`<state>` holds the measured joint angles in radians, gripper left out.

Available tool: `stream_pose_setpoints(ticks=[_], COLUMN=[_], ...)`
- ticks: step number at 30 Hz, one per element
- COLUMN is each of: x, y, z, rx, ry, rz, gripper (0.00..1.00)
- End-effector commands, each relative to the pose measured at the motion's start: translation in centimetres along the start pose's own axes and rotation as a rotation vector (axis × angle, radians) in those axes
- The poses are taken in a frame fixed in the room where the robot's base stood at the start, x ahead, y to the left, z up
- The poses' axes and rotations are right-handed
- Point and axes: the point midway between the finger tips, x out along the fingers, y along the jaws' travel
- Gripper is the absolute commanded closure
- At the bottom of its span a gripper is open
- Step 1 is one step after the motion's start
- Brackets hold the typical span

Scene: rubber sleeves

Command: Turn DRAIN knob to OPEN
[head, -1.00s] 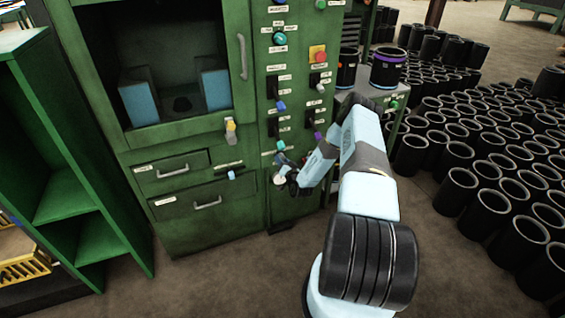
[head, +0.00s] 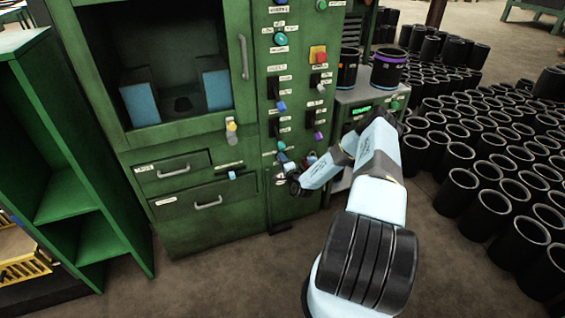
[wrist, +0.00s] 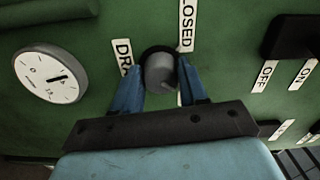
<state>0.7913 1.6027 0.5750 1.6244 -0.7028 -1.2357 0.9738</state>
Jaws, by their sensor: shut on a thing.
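The DRAIN knob (wrist: 160,72) is a small grey round knob on the green panel, seen in the wrist view. A label starting "DRA" is beside it on the left, and a partly cut-off label ending "LOSED" is above it on the right. The blue fingers of my gripper (wrist: 160,85) are on either side of the knob and shut on it. In the head view my gripper (head: 291,178) is at the lower part of the panel, and it hides the knob there. I cannot tell which way the knob points.
A round white gauge (wrist: 50,75) is left of the knob. A dark switch (wrist: 291,38) with OFF and ON labels is to the right. Several other knobs and switches line the panel above. Many black sleeves (head: 470,185) stand on the floor at the right.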

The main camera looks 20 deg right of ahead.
Motion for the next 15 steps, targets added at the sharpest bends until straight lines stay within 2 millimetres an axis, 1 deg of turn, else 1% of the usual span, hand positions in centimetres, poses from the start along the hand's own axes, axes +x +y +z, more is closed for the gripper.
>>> stream_pose_setpoints(ticks=[1, 6, 15], x=[-0.14, -0.11, -0.13], y=[0.31, 0.27, 0.32], z=[-0.60, -0.55, -0.54], rx=[0.023, 0.087, 0.128], ry=[0.010, 0.009, 0.008], rz=[0.005, 0.005, 0.006], gripper=[0.88, 0.88, 0.88])
